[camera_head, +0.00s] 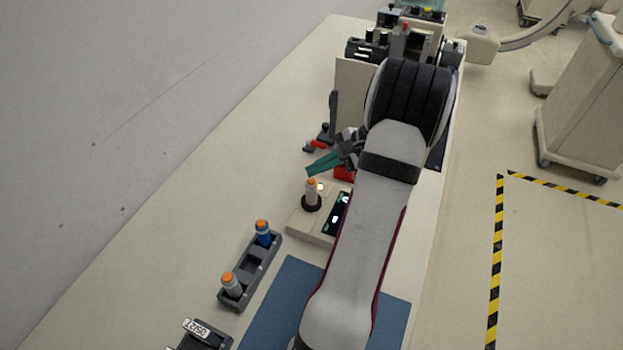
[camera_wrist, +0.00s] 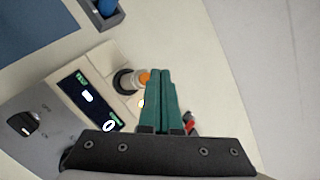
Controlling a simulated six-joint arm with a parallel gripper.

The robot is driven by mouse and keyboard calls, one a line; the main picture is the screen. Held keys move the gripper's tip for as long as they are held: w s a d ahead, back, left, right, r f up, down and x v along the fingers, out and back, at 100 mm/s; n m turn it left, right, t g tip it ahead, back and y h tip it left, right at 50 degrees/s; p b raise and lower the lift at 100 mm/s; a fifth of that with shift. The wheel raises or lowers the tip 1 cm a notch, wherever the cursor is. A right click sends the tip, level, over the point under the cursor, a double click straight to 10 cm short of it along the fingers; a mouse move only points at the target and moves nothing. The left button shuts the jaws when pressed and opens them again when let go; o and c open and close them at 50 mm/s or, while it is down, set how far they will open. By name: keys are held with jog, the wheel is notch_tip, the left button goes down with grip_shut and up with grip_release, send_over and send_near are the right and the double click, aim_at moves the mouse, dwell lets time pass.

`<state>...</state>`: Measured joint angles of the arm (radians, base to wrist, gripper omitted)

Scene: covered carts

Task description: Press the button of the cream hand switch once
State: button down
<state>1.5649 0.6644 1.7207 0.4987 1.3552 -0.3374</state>
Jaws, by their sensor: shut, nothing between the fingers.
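The cream hand switch (camera_head: 312,194) stands upright in a black ring on a cream console, its orange button on top. In the wrist view the cream hand switch (camera_wrist: 132,81) shows just left of my fingertips, with the orange button (camera_wrist: 145,77) toward them. My gripper (camera_head: 309,170) has teal fingers, shut with nothing between them. In the head view the fingertips are just beyond the button and close to it. In the wrist view my gripper (camera_wrist: 160,72) has its tips beside the button; I cannot tell whether they touch it.
The cream console (camera_head: 306,225) has a dark lit display (camera_head: 338,215). A dark rack (camera_head: 251,268) holds a blue switch (camera_head: 263,235) and a grey-white one (camera_head: 232,286), both orange-topped. A blue mat (camera_head: 281,292) lies nearby. Red-and-black parts (camera_head: 318,145) lie behind my fingers. The counter's left side is bare.

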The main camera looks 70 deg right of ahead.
jog(key=shift+f, duration=0.2)
jog(key=shift+f, duration=0.25)
jog(key=shift+f, duration=0.4)
dwell(0.7)
dwell(0.4)
jog(key=shift+r, duration=0.85)
jog(key=shift+r, duration=2.5)
